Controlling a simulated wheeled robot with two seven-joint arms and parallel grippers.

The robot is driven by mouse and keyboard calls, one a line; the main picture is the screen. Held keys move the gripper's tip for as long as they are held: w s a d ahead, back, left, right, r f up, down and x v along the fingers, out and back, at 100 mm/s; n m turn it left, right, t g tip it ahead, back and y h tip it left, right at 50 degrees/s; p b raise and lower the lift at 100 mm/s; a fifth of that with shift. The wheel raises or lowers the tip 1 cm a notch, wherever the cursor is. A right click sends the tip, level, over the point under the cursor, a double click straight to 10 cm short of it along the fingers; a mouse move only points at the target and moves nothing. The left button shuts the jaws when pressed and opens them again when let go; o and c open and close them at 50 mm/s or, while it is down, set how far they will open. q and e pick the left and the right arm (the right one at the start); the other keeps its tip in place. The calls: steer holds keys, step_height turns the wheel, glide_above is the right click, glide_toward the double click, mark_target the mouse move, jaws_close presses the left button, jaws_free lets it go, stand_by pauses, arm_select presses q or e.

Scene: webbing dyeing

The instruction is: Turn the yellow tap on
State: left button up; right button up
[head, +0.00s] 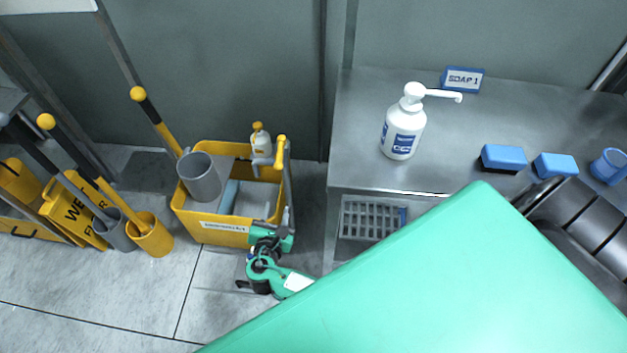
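I cannot make out a yellow tap in the head view. A large green surface fills the lower right and hides what lies behind it. A small green and black jointed assembly (268,270) shows at its left edge, low in front of the yellow cart (222,235). I cannot tell whether this assembly is part of my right arm, and no pair of fingertips is clear. My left gripper does not show.
A steel counter (362,110) holds a white pump bottle (403,135), a soap sign (463,79), blue blocks (503,157) and a blue cup (609,166). A grey bucket (201,182) stands in the cart. Mops and a yellow wet-floor sign (72,210) crowd the left; floor before them is clear.

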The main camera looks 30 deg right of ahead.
steer(key=s+d+f+m+g+y+p, duration=0.2)
steer(key=s+f, duration=0.4)
steer(key=f, duration=0.4)
steer(key=s+d+f+m+g+y+p, duration=0.2)
steer(key=s+f+m+g, duration=0.2)
steer(key=s+f, duration=0.3)
step_height(320, 180, down, 4)
steer(key=shift+r+g+y+p, duration=0.15)
steer(key=shift+g+y+p, duration=0.25)
